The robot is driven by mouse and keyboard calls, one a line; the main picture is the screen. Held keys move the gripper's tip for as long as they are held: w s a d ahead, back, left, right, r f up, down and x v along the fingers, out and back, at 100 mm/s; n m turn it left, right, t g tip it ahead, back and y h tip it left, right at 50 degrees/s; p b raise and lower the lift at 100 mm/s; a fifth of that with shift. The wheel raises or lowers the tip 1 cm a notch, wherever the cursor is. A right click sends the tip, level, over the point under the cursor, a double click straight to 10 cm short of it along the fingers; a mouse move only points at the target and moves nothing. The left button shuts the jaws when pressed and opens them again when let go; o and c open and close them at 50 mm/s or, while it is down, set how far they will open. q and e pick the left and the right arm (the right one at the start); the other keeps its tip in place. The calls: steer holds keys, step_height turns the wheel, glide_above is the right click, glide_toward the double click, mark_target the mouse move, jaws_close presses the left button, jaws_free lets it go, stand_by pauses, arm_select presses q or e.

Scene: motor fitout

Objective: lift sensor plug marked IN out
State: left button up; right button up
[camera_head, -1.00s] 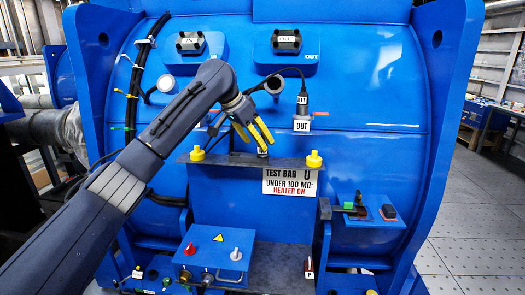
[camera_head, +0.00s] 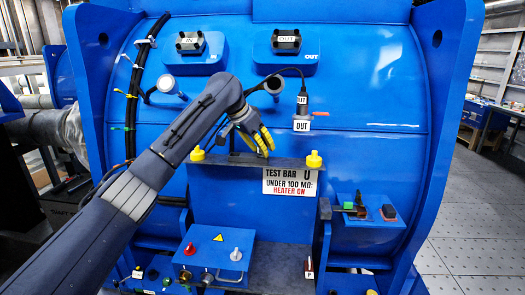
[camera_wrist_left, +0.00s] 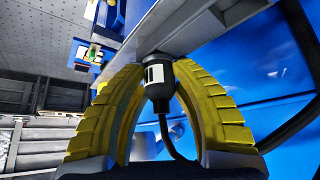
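A black plug (camera_wrist_left: 157,88) with a white label and a black cable shows in the left wrist view, its far end against the grey bar. I cannot read its label. My left gripper (camera_head: 262,146) is at the top of the bar in the head view, between two yellow knobs. In the left wrist view its yellow ribbed fingers (camera_wrist_left: 160,70) curve around the plug and touch it on both sides near the tips. The fingers mostly hide the plug in the head view. My right gripper is not in view.
A second plug (camera_head: 302,104), marked OUT, stands to the right with its cable looping up. Yellow knobs (camera_head: 197,153) (camera_head: 314,159) flank the gripper on the grey bar (camera_head: 290,163). The TEST BAR sign (camera_head: 290,181) hangs below. A small shelf (camera_head: 370,220) with a green part is at the right.

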arm_select(q)
jaws_close()
step_height(320, 180, up, 10)
stand_by(0.7)
